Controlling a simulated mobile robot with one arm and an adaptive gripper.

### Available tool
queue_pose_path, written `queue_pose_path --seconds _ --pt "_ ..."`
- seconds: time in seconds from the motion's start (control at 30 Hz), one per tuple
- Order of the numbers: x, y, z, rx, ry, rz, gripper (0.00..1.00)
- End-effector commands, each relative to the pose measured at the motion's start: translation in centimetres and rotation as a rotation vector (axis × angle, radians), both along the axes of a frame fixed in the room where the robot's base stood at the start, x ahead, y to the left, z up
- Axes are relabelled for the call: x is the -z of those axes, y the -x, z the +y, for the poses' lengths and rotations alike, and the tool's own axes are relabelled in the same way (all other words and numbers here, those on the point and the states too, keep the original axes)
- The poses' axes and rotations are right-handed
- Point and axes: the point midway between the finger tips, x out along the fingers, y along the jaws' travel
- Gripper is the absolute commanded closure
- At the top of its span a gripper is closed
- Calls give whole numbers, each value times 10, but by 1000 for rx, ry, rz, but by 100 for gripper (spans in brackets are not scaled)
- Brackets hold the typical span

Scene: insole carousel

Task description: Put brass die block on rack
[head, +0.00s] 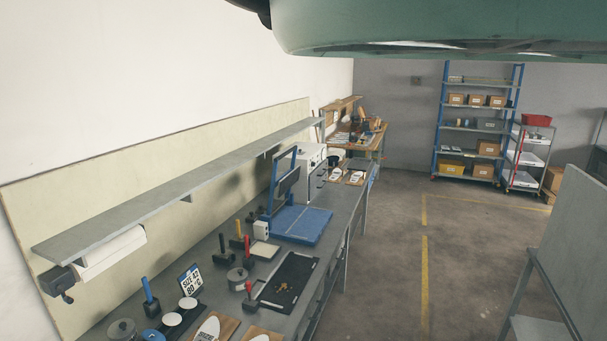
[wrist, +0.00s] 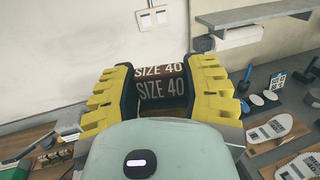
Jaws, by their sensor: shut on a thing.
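My gripper (wrist: 162,88) is shut on a brownish, dark-fronted block (wrist: 162,89) marked SIZE 40, which I take to be the brass die block. Its yellow ridged fingers press on the block's left and right sides in the wrist view. The block is held up in front of the white wall, and its lower part is hidden by my gripper's body. The head view shows neither the gripper nor the block. I cannot tell for certain which thing is the rack; a wooden stand (wrist: 22,153) with small items shows at the wrist view's lower left.
A grey bench (head: 219,270) runs along the left wall under a long shelf (head: 170,196). It carries a black tray (head: 301,268), a blue press base (head: 301,224) and several stamps. Blue shelving (head: 438,120) stands at the back. The floor right of the bench is clear.

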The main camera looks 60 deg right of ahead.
Motion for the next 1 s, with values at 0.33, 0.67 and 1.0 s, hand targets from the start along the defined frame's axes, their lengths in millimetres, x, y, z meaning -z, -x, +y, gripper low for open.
queue_pose_path --seconds 0.33,0.67,1.0 --pt "-82 14 0 -2 -2 -1 96" --pt "-91 18 0 0 -4 3 96" --pt "-91 18 -1 2 -1 3 96"
